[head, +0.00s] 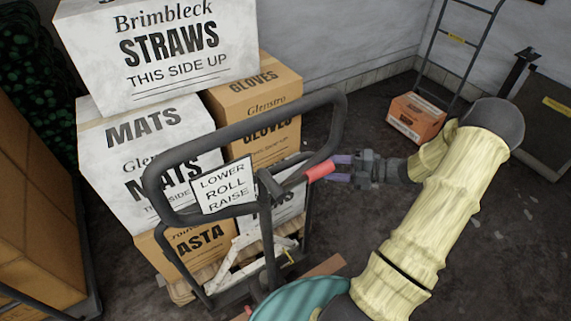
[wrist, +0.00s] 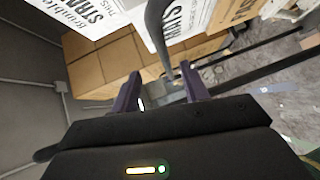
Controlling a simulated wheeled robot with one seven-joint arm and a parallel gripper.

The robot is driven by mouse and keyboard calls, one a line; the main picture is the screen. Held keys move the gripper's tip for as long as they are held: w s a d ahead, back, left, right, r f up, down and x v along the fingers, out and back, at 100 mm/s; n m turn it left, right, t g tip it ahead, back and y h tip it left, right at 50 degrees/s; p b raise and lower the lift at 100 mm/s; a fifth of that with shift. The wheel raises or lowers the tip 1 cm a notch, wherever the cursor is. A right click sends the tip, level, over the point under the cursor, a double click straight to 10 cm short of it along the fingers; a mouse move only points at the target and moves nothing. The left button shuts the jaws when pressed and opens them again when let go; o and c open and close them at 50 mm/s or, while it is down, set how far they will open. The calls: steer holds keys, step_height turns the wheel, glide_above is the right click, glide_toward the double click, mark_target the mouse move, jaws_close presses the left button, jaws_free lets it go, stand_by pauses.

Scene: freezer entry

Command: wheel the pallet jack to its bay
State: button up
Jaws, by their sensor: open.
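The pallet jack's dark loop handle (head: 250,125) stands in front of a loaded wooden pallet. A sign (head: 223,187) on it reads LOWER, ROLL, RAISE. A lever with a red grip (head: 320,170) sticks out to the right of the handle post. My gripper (head: 343,169) has purple fingers and is open, close to the red grip's end; I cannot tell whether they touch. In the wrist view the fingers (wrist: 160,85) are apart, with a dark handle bar (wrist: 168,45) beyond them; the red grip does not show there. I cannot make out the bay.
Stacked boxes, including a STRAWS box (head: 165,50) and a MATS box (head: 145,155), rise behind the handle. Brown cartons (head: 35,230) stand at the left. An orange box (head: 415,118) and a ladder-like frame (head: 450,50) stand by the back wall. Dark floor is clear at right.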

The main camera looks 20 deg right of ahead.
mark_target(292, 166)
steer(key=p+x, duration=0.2)
steer(key=x, duration=1.2)
jaws_close()
